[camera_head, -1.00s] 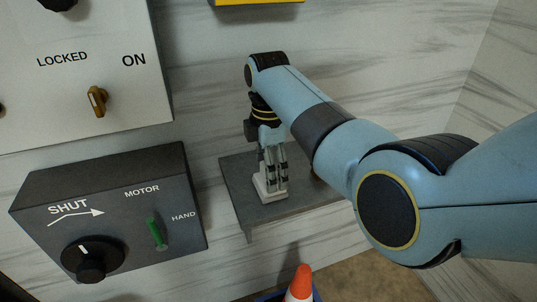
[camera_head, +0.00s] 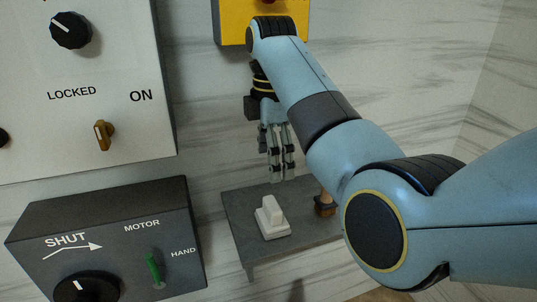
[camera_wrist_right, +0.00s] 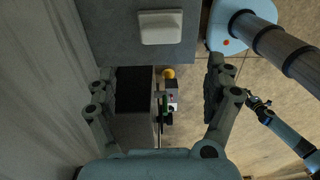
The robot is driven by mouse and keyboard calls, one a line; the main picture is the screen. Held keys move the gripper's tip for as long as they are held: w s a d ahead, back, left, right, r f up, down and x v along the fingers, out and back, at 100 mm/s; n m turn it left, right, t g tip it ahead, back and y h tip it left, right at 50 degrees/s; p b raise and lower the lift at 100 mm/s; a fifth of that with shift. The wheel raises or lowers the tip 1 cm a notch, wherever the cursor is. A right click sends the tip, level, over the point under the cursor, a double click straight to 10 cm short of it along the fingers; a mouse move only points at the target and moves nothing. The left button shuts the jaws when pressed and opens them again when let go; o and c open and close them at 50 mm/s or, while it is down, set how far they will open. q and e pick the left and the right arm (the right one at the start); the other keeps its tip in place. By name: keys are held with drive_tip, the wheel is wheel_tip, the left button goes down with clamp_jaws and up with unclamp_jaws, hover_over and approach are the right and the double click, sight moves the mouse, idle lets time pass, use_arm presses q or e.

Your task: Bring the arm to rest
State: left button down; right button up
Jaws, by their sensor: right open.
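My right gripper (camera_head: 277,178) points down in the head view, open and empty, above the grey shelf (camera_head: 238,222). A white block with a raised grip (camera_head: 272,216) sits on the shelf below the fingertips, apart from them. In the right wrist view the open fingers (camera_wrist_right: 160,92) have a gap between them, and the white block (camera_wrist_right: 160,27) lies beyond it at the top. My right arm crosses the head view from the right. A small dark arm end (camera_wrist_right: 258,103) at the right of the wrist view looks like my left gripper; its fingers are too small to read.
A brown handled thing (camera_head: 325,205) stands on the shelf, partly behind my arm. A yellow box (camera_head: 233,25) is on the wall close by my wrist. A dark motor box (camera_head: 110,225) and a white panel (camera_head: 60,140) with knobs are at the left.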

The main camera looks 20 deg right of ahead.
drive_tip(key=s+d+f+m+t, duration=0.1)
drive_tip(key=s+d+f+m, duration=0.4)
drive_tip(key=s, duration=0.3)
drive_tip(key=s+d+f+m+t, duration=0.1)
drive_tip(key=s+d+f+m, duration=0.35)
drive_tip(key=s+f, duration=0.3)
drive_tip(key=s+d+r+m+t, duration=0.15)
drive_tip(key=s+m, duration=0.25)
drive_tip(key=s, duration=0.5)
drive_tip(key=s+r+m, duration=0.3)
drive_tip(key=s+m, duration=0.1)
drive_tip(key=s, duration=0.4)
wheel_tip(320, 180, down, 35)
drive_tip(key=s+d+g+b, duration=0.1)
drive_tip(key=s+d+b, duration=0.15)
drive_tip(key=b, duration=0.55)
drive_tip(key=s+f+b, duration=0.3)
drive_tip(key=s+f, duration=0.6)
drive_tip(key=f, duration=0.2)
drive_tip(key=s+d+f+g+b, duration=0.1)
drive_tip(key=s+f+b, duration=0.3)
drive_tip(key=s+f, duration=0.5)
wheel_tip(320, 180, down, 3)
drive_tip(key=shift+r+h, duration=0.2)
drive_tip(key=shift+h, duration=0.2)
